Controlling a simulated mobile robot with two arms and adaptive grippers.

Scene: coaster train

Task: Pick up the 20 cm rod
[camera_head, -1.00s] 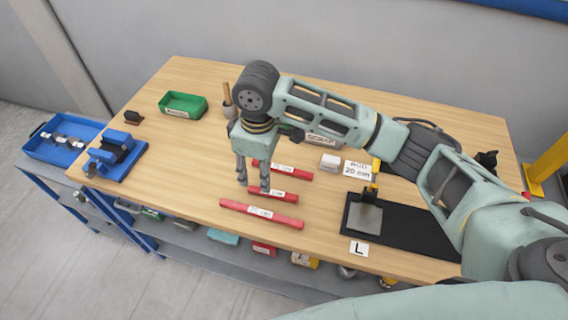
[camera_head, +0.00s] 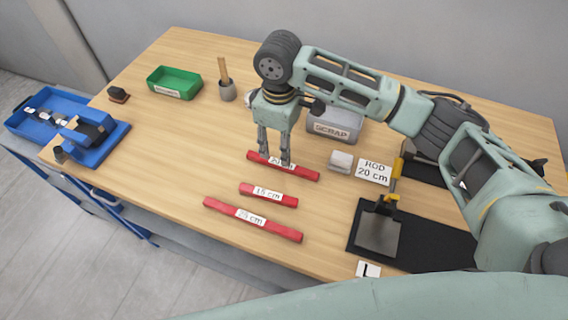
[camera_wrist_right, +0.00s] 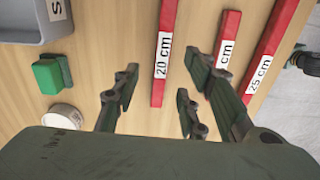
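The 20 cm rod (camera_head: 304,173) is a red square bar with a white label, lying on the wooden table, the farthest back of three red rods. My right gripper (camera_head: 274,158) points down at it, fingers apart, overlapping its label in the head view. In the right wrist view the 20 cm rod (camera_wrist_right: 161,75) runs into the gap between the spread fingers of the right gripper (camera_wrist_right: 160,105), which hold nothing. I cannot tell how high the fingertips are above it. My left gripper is not in view.
The 15 cm rod (camera_head: 256,192) and 25 cm rod (camera_head: 222,209) lie in front of it. A black fixture (camera_head: 424,243) is at right. The table's left middle is clear.

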